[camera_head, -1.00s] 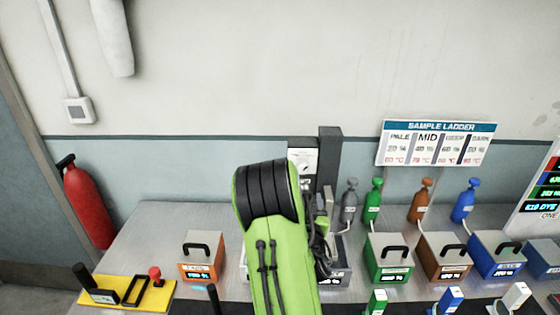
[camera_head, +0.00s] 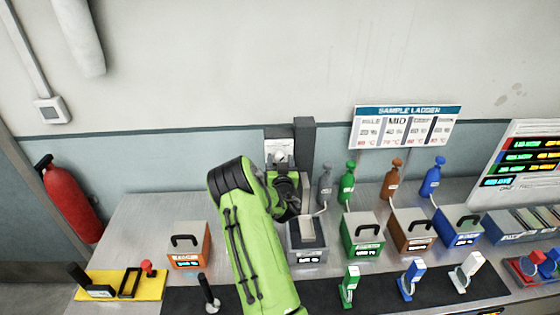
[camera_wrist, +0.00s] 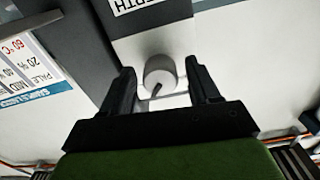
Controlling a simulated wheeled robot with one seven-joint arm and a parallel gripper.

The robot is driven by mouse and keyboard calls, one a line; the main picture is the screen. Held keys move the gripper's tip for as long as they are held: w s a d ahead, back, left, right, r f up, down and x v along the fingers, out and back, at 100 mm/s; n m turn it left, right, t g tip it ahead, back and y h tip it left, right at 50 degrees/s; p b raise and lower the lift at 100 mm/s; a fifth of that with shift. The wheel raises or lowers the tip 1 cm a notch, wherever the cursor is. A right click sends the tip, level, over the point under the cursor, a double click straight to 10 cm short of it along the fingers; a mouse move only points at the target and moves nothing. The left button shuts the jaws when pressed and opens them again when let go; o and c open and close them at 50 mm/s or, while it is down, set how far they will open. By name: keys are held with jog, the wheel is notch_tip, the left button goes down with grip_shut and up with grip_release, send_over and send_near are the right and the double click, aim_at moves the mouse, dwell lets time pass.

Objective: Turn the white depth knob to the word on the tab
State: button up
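The white round depth knob (camera_wrist: 160,75) sits on a light panel in the wrist view, with a dark pointer line on it. A label with partly cut-off lettering (camera_wrist: 130,5) shows beside it. My gripper (camera_wrist: 160,72) is open; one finger is on each side of the knob, with a gap to both. I cannot tell how far they reach over it. In the head view the knob (camera_head: 280,157) shows small on the panel, just above my gripper (camera_head: 284,176). I cannot make out a tab with a readable word.
A dark post (camera_head: 304,145) stands right beside the knob panel. The SAMPLE LADDER sign (camera_head: 407,127) is to the right. Green (camera_head: 362,236), brown (camera_head: 411,232) and blue (camera_head: 459,226) boxes with bottles stand right of my arm. An orange box (camera_head: 188,245) is to the left.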

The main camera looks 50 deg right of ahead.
jog(key=c, duration=0.9)
jog(key=shift+s+n+b, duration=0.1)
jog(key=shift+n+b, duration=0.6)
jog(key=shift+n, duration=7.2)
